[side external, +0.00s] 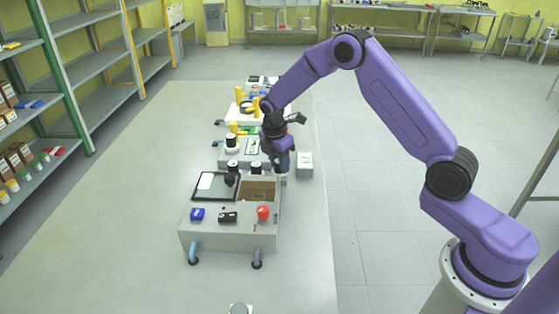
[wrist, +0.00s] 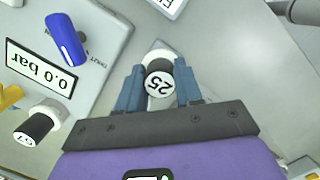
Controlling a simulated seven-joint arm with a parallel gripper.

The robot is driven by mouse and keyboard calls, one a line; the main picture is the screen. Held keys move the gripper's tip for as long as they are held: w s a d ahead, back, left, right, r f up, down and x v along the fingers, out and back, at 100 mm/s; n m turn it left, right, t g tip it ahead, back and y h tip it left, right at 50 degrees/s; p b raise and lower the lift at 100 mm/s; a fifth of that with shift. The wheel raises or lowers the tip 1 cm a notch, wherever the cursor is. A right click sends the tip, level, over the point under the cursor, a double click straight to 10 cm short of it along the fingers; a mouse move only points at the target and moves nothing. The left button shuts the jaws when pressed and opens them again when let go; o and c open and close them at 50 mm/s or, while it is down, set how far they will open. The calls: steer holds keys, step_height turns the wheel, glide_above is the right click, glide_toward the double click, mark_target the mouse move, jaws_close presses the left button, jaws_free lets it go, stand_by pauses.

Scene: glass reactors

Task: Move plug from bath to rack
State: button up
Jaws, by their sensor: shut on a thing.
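A black plug (wrist: 158,84) with a white top marked 25 sits between the blue fingers of my gripper (wrist: 160,75) in the wrist view. The fingers are shut on it. A pale round fitting (wrist: 158,53) shows just beyond the plug; I cannot tell whether they touch. In the side view my gripper (side external: 283,161) is low at the right edge of the row of devices, and the plug is hidden there. A near grey box (side external: 228,234) has a dark panel and a brown-floored opening (side external: 257,190). I cannot tell for certain which things are the bath and the rack.
Another black plug (wrist: 36,126), with a white top, sits in a hex fitting near a "0.0 bar" display (wrist: 41,68) and a blue handle (wrist: 66,39). A small grey box (side external: 304,164) stands right of my gripper. The table (side external: 120,200) is clear on the left.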

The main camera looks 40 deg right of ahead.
steer(key=shift+f, duration=0.45)
stand_by(0.5)
steer(key=o, duration=1.4)
steer(key=shift+r, duration=0.1)
steer(key=shift+r, duration=3.4)
